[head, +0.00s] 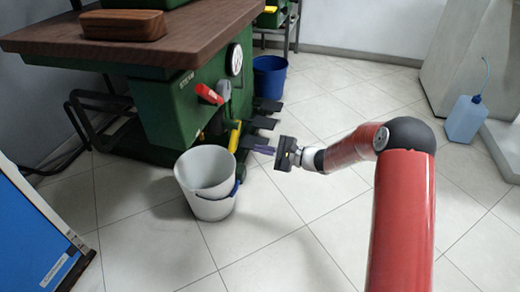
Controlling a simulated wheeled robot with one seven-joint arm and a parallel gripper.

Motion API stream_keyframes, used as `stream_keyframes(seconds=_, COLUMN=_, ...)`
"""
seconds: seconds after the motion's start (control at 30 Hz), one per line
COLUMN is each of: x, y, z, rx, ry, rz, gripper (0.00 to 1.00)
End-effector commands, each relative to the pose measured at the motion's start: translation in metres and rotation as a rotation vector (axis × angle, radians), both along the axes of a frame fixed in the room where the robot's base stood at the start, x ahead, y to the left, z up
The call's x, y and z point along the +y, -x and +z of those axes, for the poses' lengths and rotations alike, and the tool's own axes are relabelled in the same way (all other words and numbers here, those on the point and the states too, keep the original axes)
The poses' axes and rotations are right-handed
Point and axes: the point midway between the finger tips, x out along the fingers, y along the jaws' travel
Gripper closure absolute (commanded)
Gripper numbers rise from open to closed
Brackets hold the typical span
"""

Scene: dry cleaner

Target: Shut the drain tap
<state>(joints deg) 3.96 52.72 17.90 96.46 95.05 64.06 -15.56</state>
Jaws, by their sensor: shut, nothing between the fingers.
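A green pressing machine (165,110) stands at the upper left. A yellow lever (234,137) sits low on its front, just above and behind the white bucket's right rim, and looks like the drain tap's handle. It points up and down in the picture; the tap body below it is mostly hidden. A red handle (208,94) and a grey knob (223,90) sit higher on the front. My gripper (257,149) is shut and empty, with its fingers pointing left toward the yellow lever. A small gap shows between them.
The white bucket (206,200) stands on the floor under the machine's front. Dark pedals (260,123) stick out behind my gripper. A wooden-topped board (150,45) overhangs the machine. A blue bin (269,77) is behind.

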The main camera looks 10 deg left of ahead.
Motion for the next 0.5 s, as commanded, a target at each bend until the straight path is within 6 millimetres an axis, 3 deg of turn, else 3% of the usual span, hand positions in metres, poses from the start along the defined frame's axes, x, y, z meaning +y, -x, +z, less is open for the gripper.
stream_keyframes(seconds=0.33, x=0.075, y=-0.012, z=-0.009, rx=-0.001, ry=-0.001, rz=0.004, gripper=1.0)
stream_keyframes(seconds=0.5, x=0.07, y=0.004, z=0.011, rx=-0.001, ry=0.001, rz=0.001, gripper=1.0)
